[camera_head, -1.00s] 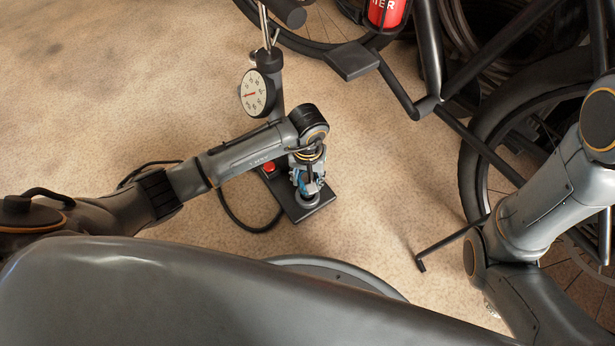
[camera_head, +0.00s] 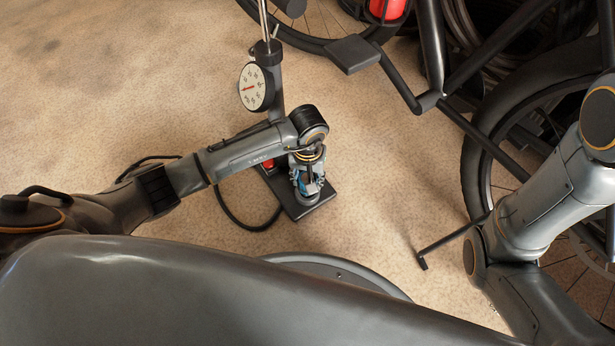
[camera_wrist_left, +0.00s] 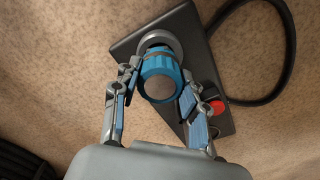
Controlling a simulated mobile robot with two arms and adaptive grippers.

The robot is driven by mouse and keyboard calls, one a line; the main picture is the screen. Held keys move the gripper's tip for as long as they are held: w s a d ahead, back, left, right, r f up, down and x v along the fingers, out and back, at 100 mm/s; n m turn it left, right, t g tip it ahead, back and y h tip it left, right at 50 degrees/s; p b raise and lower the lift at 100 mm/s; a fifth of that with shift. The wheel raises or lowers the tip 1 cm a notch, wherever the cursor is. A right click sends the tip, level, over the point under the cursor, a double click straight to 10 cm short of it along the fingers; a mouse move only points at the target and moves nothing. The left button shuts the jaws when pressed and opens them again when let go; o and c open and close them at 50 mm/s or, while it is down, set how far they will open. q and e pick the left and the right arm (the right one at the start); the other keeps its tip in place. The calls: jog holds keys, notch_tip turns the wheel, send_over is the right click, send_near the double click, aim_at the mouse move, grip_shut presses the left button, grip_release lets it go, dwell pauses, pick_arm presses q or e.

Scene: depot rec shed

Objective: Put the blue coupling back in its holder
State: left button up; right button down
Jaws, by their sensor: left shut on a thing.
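The blue coupling (camera_wrist_left: 158,80) is a ribbed cap with a brownish round end face, between the fingers of my left gripper (camera_wrist_left: 156,88) in the left wrist view. My left gripper (camera_head: 309,187) is shut on it, over the black base plate in the head view. The holder is a grey round socket (camera_wrist_left: 150,40) on the plate (camera_wrist_left: 128,48). The coupling overlaps the socket in the wrist view and lines up closely with it. I cannot tell how deep it sits. My right arm shows at the right; its gripper is out of view.
A red button (camera_wrist_left: 217,107) sits on the plate. A post with a round dial gauge (camera_head: 256,87) rises behind my left arm. A black hose (camera_head: 236,222) loops on the floor. A bicycle (camera_head: 428,98) stands at the right. The carpet at the left is clear.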

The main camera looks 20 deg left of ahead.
pick_arm(q)
jog(key=shift+f, duration=0.3)
jog(key=o, duration=1.2)
notch_tip(320, 180, up, 12)
jog(key=shift+r, duration=0.1)
jog(key=shift+s, duration=0.1)
